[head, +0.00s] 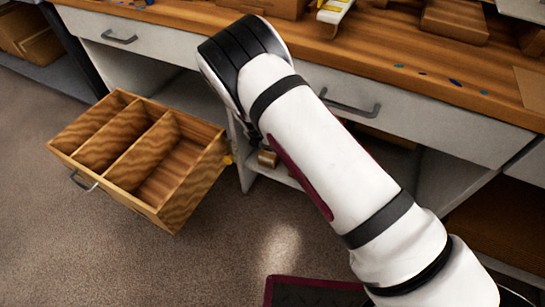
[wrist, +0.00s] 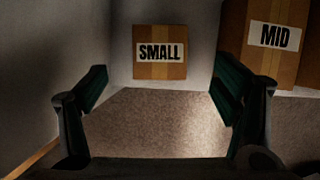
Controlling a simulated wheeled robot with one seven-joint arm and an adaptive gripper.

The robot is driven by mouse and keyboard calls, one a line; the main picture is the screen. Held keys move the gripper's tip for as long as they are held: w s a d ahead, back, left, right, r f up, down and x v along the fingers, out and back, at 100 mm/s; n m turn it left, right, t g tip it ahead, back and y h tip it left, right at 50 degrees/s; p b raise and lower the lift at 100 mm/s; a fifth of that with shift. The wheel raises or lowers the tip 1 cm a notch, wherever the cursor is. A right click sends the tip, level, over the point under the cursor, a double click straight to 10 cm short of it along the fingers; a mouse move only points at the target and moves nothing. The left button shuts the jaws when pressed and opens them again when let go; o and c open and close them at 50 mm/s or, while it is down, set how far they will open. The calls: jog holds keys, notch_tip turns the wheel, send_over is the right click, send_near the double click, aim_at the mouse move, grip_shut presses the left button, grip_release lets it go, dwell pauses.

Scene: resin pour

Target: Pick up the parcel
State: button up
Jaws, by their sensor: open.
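A small brown box labelled SMALL (wrist: 160,72), with a lighter tape strip down its middle, stands upright in the wrist view. A larger brown box labelled MID (wrist: 258,62) stands to its right, cut off by the frame's top edge. My gripper (wrist: 158,86) is open and empty. Its two dark fingers are spread to the left and right, with the SMALL box showing between them, farther off. The right finger overlaps the view of the MID box's lower left. In the head view my arm hides the gripper, which is by the open cupboard under the counter.
A pale wall (wrist: 45,60) runs close along the left in the wrist view. In the head view, an open wooden drawer (head: 190,128) with compartments juts out left of my arm. A wooden counter (head: 375,45) with closed drawers lies above. Speckled floor (head: 120,240) is clear in front.

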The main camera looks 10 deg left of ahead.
jog(key=b+x, duration=0.4)
jog(key=x, duration=0.7)
jog(key=shift+f+b, duration=0.2)
jog(key=shift+b, duration=0.15)
jog(key=shift+c, duration=0.3)
jog(key=shift+r, duration=0.1)
jog(key=c, duration=1.4)
